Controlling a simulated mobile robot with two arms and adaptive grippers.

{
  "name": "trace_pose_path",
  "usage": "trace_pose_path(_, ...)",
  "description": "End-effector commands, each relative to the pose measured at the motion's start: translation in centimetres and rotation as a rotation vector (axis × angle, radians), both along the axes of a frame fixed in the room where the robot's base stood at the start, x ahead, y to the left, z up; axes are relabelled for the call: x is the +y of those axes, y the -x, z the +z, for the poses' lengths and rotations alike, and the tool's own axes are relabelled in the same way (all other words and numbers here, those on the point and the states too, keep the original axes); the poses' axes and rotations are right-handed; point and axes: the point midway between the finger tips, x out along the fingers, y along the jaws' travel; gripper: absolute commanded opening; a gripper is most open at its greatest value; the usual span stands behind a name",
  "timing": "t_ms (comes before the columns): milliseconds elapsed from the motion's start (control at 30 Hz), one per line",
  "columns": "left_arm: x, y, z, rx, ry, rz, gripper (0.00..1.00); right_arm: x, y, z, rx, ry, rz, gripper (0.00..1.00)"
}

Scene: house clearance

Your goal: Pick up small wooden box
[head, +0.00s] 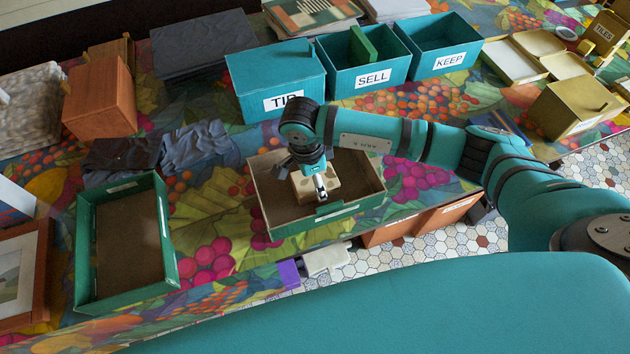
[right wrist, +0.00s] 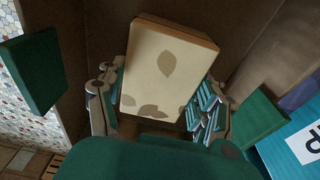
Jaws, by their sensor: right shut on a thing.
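The small wooden box (head: 304,191) has a cream top with brown leaf shapes and sits inside the green-rimmed tray (head: 352,208) in the middle of the cloth. My right gripper (head: 320,188) comes down over it from above. In the right wrist view the box (right wrist: 165,70) lies between the two fingers of the gripper (right wrist: 157,105), which is shut on its sides. I cannot tell whether the box touches the tray floor. My left gripper is not in view.
Teal boxes marked TIP (head: 275,75), SELL (head: 362,62) and KEEP (head: 443,47) stand behind. An empty green tray (head: 169,243) lies at left, near folded dark cloths (head: 195,146) and a wooden box (head: 100,95). Yellow boxes (head: 575,105) stand at right.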

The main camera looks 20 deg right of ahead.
Motion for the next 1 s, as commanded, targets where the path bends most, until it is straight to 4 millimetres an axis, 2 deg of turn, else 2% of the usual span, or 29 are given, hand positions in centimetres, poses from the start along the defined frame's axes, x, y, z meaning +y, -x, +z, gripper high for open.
trace_pose_path(33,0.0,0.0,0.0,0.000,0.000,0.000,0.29,0.0,0.0,0.0,-0.001,0.000,0.000,0.34)
trace_pose_path(100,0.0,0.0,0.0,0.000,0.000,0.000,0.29,0.0,0.0,0.0,-0.001,-0.001,0.000,0.26)
trace_pose_path(467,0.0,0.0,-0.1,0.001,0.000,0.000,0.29,0.1,-0.1,0.4,-0.003,-0.002,0.000,0.26)
trace_pose_path(567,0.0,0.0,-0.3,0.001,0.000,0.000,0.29,0.1,-0.2,1.5,-0.005,-0.002,0.002,0.26)
trace_pose_path(800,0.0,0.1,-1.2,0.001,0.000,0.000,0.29,0.0,-0.2,6.3,-0.006,-0.001,0.001,0.26)
trace_pose_path(1000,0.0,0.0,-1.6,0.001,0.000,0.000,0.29,0.0,-0.1,9.3,-0.003,-0.001,0.000,0.26)
